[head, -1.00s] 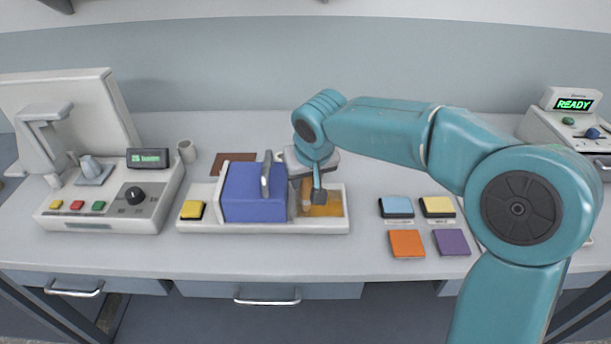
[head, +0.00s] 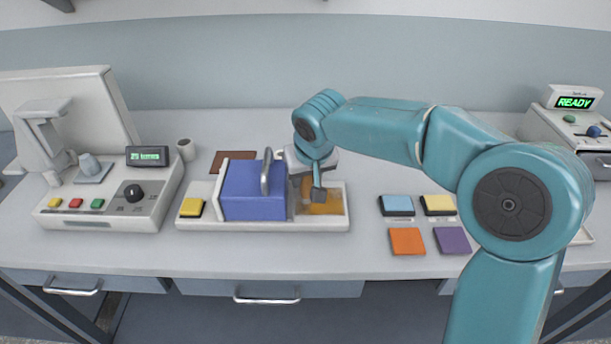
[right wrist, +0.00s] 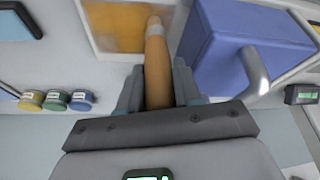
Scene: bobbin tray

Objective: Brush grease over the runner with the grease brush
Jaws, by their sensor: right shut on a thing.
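The grease brush (right wrist: 156,68) has a tan handle with a pale band near its far end. My right gripper (right wrist: 157,88) is shut on this handle. The brush's far end lies over the edge of an amber panel, seemingly the greasy runner (right wrist: 118,28); whether it touches cannot be told. In the head view my right gripper (head: 318,192) hangs over the amber runner (head: 328,204), partly hiding it, and the brush is mostly hidden. The runner is at the right end of a white tray base (head: 290,225), beside a blue block with a grey handle (head: 250,195). My left gripper is out of view.
A yellow pad (head: 191,207) sits at the tray's left end. Blue, yellow, orange (head: 407,241) and purple pads lie to the right. A control machine (head: 110,205) stands left, and a device reading READY (head: 574,102) right. Small coloured jars (right wrist: 55,100) show in the wrist view.

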